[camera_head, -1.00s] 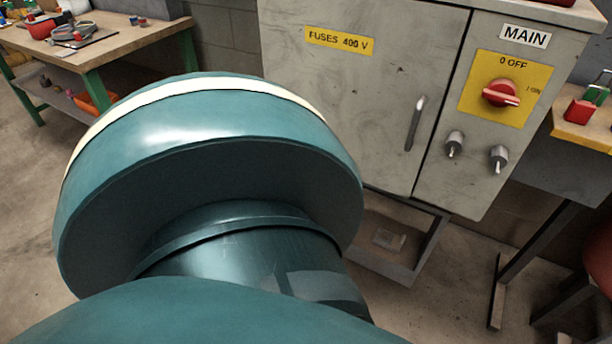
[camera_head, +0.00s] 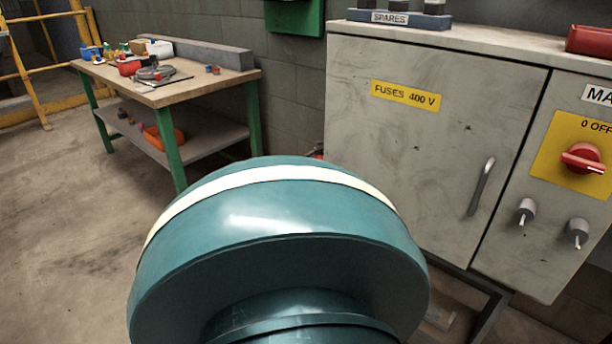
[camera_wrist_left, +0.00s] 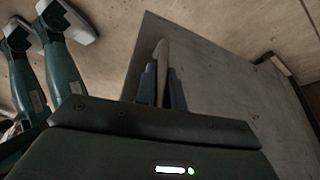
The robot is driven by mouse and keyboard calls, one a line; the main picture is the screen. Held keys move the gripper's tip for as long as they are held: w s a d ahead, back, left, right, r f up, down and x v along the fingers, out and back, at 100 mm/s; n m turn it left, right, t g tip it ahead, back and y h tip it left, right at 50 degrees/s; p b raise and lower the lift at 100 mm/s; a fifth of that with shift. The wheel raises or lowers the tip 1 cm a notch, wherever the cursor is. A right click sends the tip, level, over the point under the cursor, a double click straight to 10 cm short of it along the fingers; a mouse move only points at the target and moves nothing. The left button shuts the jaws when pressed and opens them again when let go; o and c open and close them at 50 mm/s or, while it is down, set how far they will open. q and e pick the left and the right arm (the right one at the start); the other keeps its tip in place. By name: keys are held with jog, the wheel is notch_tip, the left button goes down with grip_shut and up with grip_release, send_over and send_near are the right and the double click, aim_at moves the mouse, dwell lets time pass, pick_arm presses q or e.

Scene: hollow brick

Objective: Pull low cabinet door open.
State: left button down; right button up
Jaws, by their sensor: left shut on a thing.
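My left gripper (camera_wrist_left: 163,88) shows in the left wrist view, its two dark fingers shut on a narrow upright handle (camera_wrist_left: 162,58). A flat grey panel (camera_wrist_left: 225,75), which looks like a cabinet door, lies beyond the fingers. I cannot tell whether it stands ajar. In the head view a large teal part of my arm fills the lower middle and hides the gripper and whatever is behind it. The grey fuse cabinet door (camera_head: 420,150) there looks closed, and its handle (camera_head: 481,186) has no gripper on it. My right gripper is not in view.
A workbench (camera_head: 165,92) with green legs stands at the left with tools on it. A red switch (camera_head: 583,158) and two knobs are on the cabinet's right panel. A yellow railing (camera_head: 50,70) is at the far left. The floor (camera_head: 70,210) at left is open.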

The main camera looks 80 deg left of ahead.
pick_arm(q)
jog(key=c, duration=1.5)
grip_release()
jog(key=shift+f, duration=0.1)
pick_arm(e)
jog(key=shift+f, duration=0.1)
